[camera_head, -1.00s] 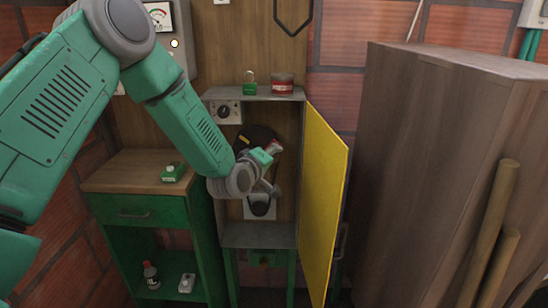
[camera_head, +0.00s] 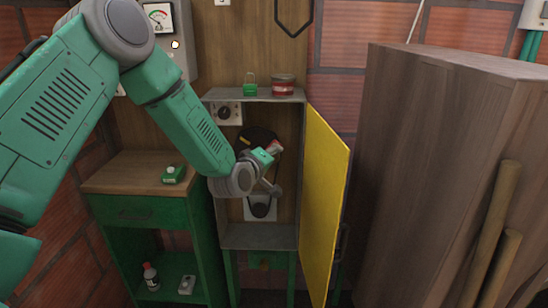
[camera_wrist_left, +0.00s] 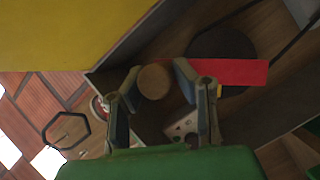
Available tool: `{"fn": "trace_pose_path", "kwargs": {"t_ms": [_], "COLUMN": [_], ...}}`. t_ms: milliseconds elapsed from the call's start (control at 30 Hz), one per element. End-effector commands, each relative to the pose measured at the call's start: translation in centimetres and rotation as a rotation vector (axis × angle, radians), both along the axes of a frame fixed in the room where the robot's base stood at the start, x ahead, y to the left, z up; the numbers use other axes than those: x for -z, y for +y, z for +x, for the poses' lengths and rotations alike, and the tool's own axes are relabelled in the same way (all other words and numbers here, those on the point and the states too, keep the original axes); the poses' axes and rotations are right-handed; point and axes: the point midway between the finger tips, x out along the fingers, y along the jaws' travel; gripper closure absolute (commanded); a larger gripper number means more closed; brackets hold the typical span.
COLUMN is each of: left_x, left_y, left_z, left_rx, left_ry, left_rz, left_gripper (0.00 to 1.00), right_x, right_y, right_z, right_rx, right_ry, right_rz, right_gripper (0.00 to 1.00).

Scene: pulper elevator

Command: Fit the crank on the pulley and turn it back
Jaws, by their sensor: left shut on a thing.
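My left gripper (camera_head: 272,168) reaches into the open grey cabinet. In the left wrist view its fingers (camera_wrist_left: 156,84) are shut on the round wooden handle of the crank (camera_wrist_left: 153,82). The crank's red arm (camera_wrist_left: 238,72) extends right from there, across the dark pulley (camera_wrist_left: 212,48). In the head view a bit of the red crank (camera_head: 275,147) shows beside the gripper, in front of the dark pulley (camera_head: 254,134). The joint between crank and pulley is hidden, so I cannot tell how it is seated. My right gripper is not in view.
The yellow cabinet door (camera_head: 325,195) stands open to the right of my gripper. A green padlock (camera_head: 250,88) and a red tin (camera_head: 283,85) are on the cabinet top. A black lower wheel (camera_head: 260,207) sits below. A tall wooden cabinet (camera_head: 430,170) fills the right.

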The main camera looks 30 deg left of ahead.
Motion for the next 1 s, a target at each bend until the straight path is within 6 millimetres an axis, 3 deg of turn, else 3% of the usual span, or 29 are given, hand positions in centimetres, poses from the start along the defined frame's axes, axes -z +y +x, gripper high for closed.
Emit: {"fn": "trace_pose_path", "kwargs": {"t_ms": [1000], "left_x": [-0.10], "left_y": [0.42], "left_z": [0.70], "left_rx": [0.000], "left_ry": [-0.002], "left_rz": [0.000], "left_gripper": [1.00], "right_x": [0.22], "right_y": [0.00], "right_z": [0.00], "right_rx": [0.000], "right_ry": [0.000], "right_rz": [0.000], "right_gripper": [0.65]}}
